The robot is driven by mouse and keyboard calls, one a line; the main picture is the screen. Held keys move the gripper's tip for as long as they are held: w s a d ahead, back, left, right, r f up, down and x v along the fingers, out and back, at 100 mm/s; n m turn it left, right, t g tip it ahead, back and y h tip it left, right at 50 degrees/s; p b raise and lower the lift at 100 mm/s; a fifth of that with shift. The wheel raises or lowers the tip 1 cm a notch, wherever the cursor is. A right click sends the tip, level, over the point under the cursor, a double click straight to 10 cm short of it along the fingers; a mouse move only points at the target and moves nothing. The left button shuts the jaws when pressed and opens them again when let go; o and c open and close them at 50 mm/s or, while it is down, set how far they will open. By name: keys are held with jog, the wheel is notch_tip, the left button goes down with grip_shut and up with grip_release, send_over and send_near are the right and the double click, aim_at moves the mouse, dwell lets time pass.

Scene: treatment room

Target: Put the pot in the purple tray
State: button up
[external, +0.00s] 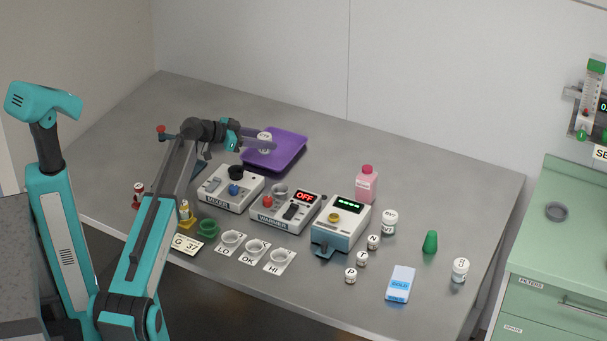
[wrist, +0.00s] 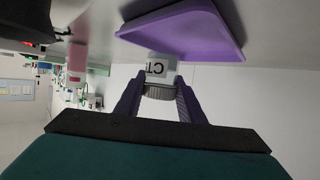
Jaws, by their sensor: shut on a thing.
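A small white pot (external: 264,137) with a grey ribbed lid is held between the fingers of my gripper (external: 259,143). In the wrist view the pot (wrist: 158,67) shows part of a label reading "CT", and my gripper (wrist: 158,92) is shut around its lid end. The purple tray (external: 285,154) lies flat at the back of the table. The pot is over the tray's back left part in the external view. The tray (wrist: 195,32) is beyond the pot in the wrist view. I cannot tell whether the pot touches the tray floor.
The mixer (external: 222,194), the warmer (external: 279,216) and a device with a green display (external: 336,229) stand in front of the tray. A pink bottle (external: 367,184) and several small white pots stand further right. The table behind the tray is clear.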

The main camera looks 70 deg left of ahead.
aim_at(265, 150)
jog(key=shift+f, duration=0.1)
jog(key=shift+f+p, duration=0.3)
jog(key=shift+f, duration=1.45)
jog(key=shift+f+b, duration=0.2)
jog(key=shift+b, duration=0.1)
jog(key=o, duration=1)
jog(key=shift+o, duration=0.2)
jog(key=shift+r, duration=0.2)
jog(key=shift+b+v, duration=0.35)
jog(key=shift+v, duration=3.45)
jog(key=shift+w, duration=0.1)
